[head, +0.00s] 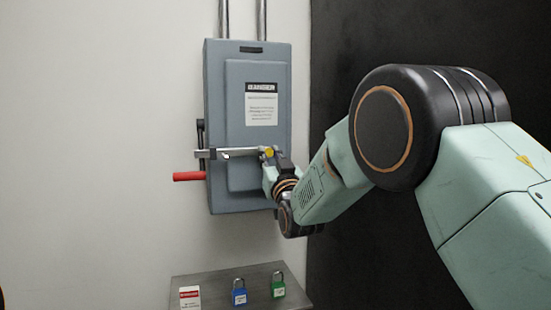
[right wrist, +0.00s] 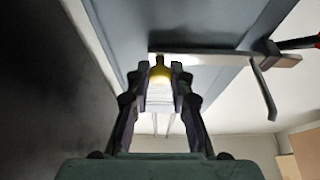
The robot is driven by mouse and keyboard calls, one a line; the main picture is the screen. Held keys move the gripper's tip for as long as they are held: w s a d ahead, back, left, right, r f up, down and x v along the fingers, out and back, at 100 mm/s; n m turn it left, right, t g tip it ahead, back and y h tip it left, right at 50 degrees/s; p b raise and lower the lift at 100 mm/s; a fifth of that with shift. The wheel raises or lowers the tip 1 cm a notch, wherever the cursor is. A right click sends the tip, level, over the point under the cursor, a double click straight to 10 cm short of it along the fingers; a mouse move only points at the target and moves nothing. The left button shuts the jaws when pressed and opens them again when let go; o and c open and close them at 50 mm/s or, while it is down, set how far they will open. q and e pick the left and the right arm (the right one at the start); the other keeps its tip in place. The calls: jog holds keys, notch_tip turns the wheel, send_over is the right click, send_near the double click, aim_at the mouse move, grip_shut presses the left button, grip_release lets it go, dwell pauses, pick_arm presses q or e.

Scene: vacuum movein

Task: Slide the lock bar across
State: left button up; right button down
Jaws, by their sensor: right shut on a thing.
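The lock bar (head: 238,153) is a pale metal bar lying level across the lower front of the grey switch box (head: 220,100). Its left end reaches past the box's left edge. A yellow knob (head: 268,152) sits at its right end. My right gripper (head: 269,160) is at the knob and shut on it. In the right wrist view the knob (right wrist: 160,74) is between my fingertips (right wrist: 160,80), and the bar (right wrist: 210,59) runs off to the right. A red handle (head: 189,176) sticks out left below the bar. My left gripper is not in view.
A small shelf (head: 215,280) below the box holds a red-and-white tag (head: 190,297), a blue padlock (head: 239,293) and a green padlock (head: 278,287). Two conduits (head: 262,18) rise from the box. A dark wall panel (head: 335,50) is at the right. The wall left of the box is clear.

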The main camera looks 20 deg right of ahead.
jog(key=c, duration=1.5)
grip_release()
jog(key=shift+r, duration=0.1)
jog(key=o, duration=0.3)
jog(key=shift+s+a+r, duration=0.1)
jog(key=shift+s+a, duration=0.05)
jog(key=shift+a, duration=0.3)
jog(key=shift+d+f, duration=0.2)
jog(key=shift+d, duration=0.2)
jog(key=shift+s+f, duration=0.15)
jog(key=v, duration=1.1)
jog(key=shift+s+a, duration=0.3)
jog(key=shift+a, duration=0.05)
jog(key=shift+d, duration=0.1)
